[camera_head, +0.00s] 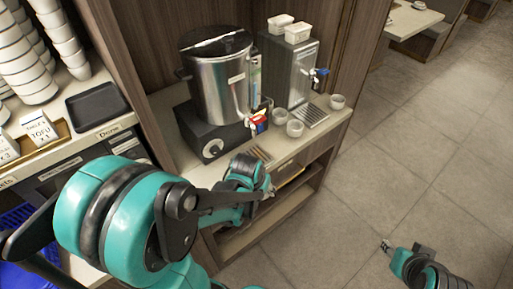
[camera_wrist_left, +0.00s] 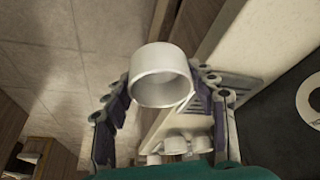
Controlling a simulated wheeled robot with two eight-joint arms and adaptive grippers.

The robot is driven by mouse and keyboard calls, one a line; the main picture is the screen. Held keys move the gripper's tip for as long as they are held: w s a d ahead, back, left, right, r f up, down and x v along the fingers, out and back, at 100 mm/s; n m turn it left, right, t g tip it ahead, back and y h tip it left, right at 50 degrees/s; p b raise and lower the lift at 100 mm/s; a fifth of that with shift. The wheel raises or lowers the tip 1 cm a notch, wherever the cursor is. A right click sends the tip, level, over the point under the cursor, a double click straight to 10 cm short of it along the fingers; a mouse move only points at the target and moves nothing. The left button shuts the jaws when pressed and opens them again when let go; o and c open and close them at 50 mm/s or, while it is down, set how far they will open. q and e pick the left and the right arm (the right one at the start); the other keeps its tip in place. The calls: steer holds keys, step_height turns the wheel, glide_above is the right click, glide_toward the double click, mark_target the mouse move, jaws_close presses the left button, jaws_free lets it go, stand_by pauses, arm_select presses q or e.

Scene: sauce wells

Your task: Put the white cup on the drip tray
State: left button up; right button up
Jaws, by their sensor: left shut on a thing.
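My left gripper (camera_wrist_left: 160,95) is shut on a white cup (camera_wrist_left: 160,72), which sits between its fingers in the left wrist view. In the head view this gripper (camera_head: 268,188) is at the counter's front edge, below the big steel pot, and the cup is hidden there. A slotted drip tray (camera_head: 260,154) lies in front of the pot, just beyond the gripper; slats also show right of the cup in the wrist view (camera_wrist_left: 241,84). A second drip tray (camera_head: 313,115) lies before the steel dispenser. My right gripper (camera_head: 388,247) is low over the floor, its fingers unclear.
The pot (camera_head: 222,85) stands on a black base with a knob; its red-and-blue tap (camera_head: 258,120) overhangs the near drip tray. Small white cups (camera_head: 337,101) (camera_head: 278,116) (camera_head: 295,128) stand on the counter between and beside the trays. The dispenser (camera_head: 290,70) is behind.

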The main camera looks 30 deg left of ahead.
arm_select(q)
steer(key=s+a+r+n+p, duration=0.2)
steer(key=s+a+r, duration=0.3)
steer(key=s+a, duration=0.3)
steer(key=shift+y, duration=0.3)
steer(key=w+a+b, duration=0.1)
steer(key=w, duration=0.4)
steer(key=w+a+b, duration=0.1)
steer(key=w, duration=0.5)
steer(key=w+a+b, duration=0.1)
steer(key=w, duration=0.4)
steer(key=shift+w+b, duration=0.2)
steer(key=shift+b, duration=0.2)
steer(key=shift+w, duration=0.1)
step_height(320, 180, down, 4)
steer(key=shift+r+b, duration=0.2)
steer(key=shift+b, duration=0.7)
steer(key=shift+r, duration=0.1)
arm_select(e)
step_height(320, 180, down, 2)
steer(key=shift+f, duration=0.2)
steer(key=shift+f, duration=0.1)
